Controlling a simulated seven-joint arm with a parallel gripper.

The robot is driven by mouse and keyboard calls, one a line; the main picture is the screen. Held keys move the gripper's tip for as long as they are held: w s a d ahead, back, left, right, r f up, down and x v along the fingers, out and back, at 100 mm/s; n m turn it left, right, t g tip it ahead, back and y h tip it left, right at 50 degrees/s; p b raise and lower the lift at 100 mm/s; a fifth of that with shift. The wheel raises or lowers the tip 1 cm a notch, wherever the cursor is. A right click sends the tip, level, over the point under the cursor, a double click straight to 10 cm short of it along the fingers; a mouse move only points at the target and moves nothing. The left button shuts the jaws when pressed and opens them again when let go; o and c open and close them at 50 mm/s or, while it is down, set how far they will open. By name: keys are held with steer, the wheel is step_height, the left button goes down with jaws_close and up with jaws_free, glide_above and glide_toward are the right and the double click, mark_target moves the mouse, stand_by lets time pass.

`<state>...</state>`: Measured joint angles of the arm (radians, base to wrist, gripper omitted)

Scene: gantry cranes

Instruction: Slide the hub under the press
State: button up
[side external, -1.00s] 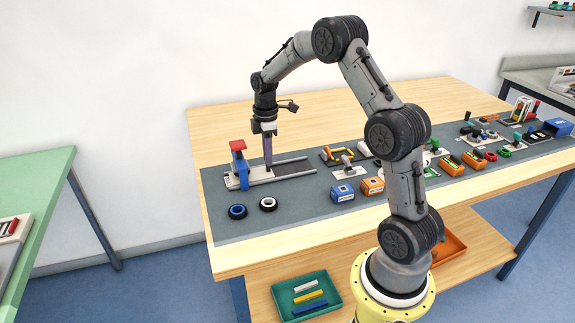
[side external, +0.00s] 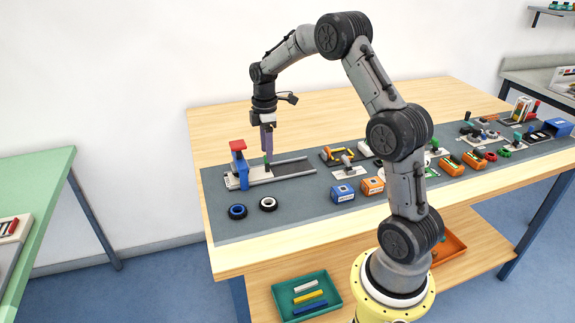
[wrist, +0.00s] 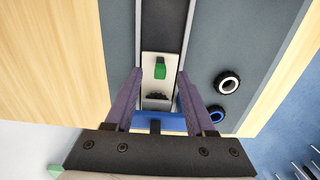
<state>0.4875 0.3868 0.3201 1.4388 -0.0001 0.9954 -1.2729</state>
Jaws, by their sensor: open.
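The press (side external: 238,165) is a blue frame with a red top at the left end of a railed slide. The pale sliding plate (wrist: 149,66) carries an upright green handle (wrist: 160,69), also visible in the side view (side external: 266,161). A dark round part (wrist: 157,97), which may be the hub, sits on the plate close to the press's blue crossbar (wrist: 172,122); whether it is fully under it I cannot tell. My gripper (side external: 267,152) is open and empty above the handle. In the wrist view its purple fingers (wrist: 159,72) stand apart on either side of the slide.
A tyre with a blue centre (side external: 237,211) and one with a white centre (side external: 268,204) lie on the grey mat in front of the press. Blue and orange blocks (side external: 342,192) and other parts stand to the right. The dark slide track (side external: 290,170) right of the handle is clear.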

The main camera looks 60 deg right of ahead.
steer(key=shift+r, duration=2.35)
